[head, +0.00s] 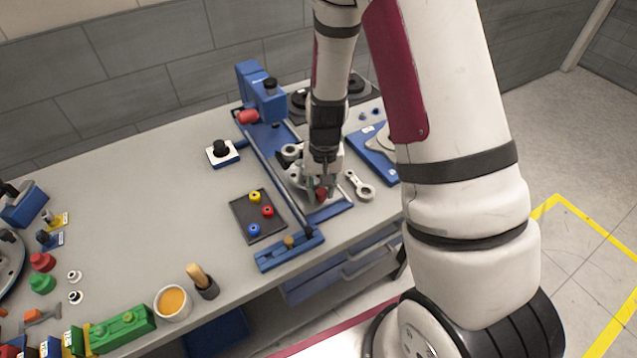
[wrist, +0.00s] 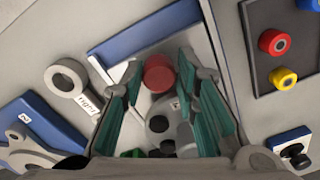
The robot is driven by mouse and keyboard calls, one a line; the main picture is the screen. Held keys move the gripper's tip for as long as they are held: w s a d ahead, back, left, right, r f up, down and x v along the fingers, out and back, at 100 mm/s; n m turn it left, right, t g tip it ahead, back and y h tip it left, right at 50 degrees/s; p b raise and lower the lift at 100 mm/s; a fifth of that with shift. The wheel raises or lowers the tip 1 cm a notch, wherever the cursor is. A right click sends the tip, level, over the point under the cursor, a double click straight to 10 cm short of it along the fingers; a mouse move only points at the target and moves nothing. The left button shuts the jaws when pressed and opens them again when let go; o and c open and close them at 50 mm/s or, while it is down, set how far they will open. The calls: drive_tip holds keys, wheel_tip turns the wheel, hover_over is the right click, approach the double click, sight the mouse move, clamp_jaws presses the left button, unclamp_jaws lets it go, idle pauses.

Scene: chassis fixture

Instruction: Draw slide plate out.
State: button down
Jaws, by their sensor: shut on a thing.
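The slide plate is a pale metal plate in the blue fixture (head: 287,252); it shows in the wrist view (wrist: 196,48), partly covered by my fingers. A red round knob (head: 321,194) stands on it near the blue front strip (head: 331,212). My gripper (head: 320,187) points down at the knob, its green-padded fingers on either side. In the wrist view my gripper (wrist: 160,78) is shut on the red knob (wrist: 158,72) near its fingertips. Grey round parts (wrist: 160,124) lie behind the knob, partly hidden by the fingers.
A loose grey link (head: 360,186), labelled "right" in the wrist view, lies to the right of the fixture. A dark tray (head: 254,230) with coloured knobs lies to its left. The bench's front edge is close.

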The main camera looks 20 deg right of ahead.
drive_tip(key=shift+s+d, duration=0.2)
drive_tip(key=shift+d, duration=0.05)
drive_tip(key=c, duration=1.3)
unclamp_jaws()
drive_tip(key=shift+r, duration=0.1)
drive_tip(key=shift+a+r, duration=0.1)
drive_tip(key=shift+r, duration=0.2)
wheel_tip(320, 180, up, 11)
drive_tip(key=shift+d, duration=0.25)
drive_tip(key=shift+r, duration=0.1)
